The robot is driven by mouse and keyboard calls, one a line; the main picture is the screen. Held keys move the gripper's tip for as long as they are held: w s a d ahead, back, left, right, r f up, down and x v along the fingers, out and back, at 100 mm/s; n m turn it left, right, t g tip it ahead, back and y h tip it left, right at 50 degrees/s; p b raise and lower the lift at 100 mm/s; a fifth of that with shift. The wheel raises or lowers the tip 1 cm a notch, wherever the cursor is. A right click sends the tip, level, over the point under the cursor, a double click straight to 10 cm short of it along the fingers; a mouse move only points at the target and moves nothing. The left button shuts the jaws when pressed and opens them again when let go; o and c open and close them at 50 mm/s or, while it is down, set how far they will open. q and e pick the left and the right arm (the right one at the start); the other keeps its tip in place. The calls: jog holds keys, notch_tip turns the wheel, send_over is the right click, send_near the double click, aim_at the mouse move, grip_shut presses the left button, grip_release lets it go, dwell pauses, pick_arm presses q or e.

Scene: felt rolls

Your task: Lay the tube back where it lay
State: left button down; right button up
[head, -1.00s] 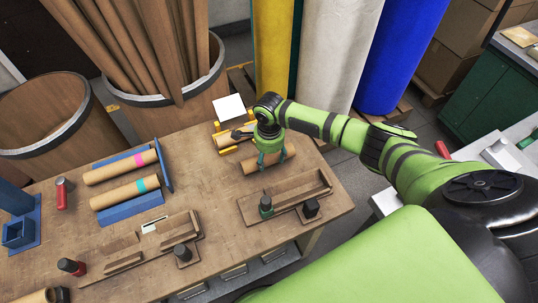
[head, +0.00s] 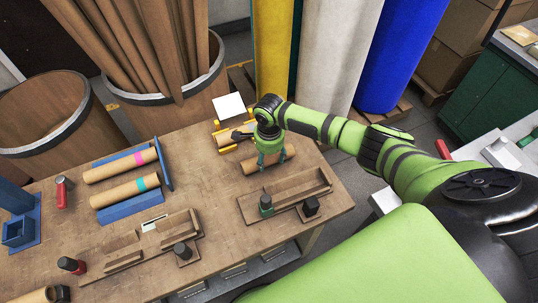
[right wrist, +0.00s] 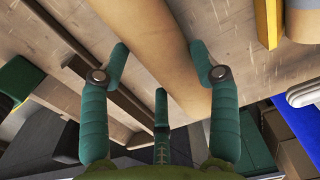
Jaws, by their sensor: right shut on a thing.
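A plain brown cardboard tube (head: 283,155) is at the right part of the wooden table, behind the right wooden tray. My right gripper (head: 271,163) comes down over it from above, with its teal fingers around the tube's middle. In the right wrist view the tube (right wrist: 165,40) runs between the fingertips of the gripper (right wrist: 160,62). I cannot tell whether the tube touches the table or is just above it. My left gripper is not in view.
A yellow holder (head: 227,149) is close behind the gripper. Table between is bare.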

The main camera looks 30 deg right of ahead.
jog(key=shift+f, duration=0.15)
dwell(0.6)
jog(key=o, duration=1.7)
notch_tip(320, 180, up, 12)
jog(key=shift+s, duration=0.15)
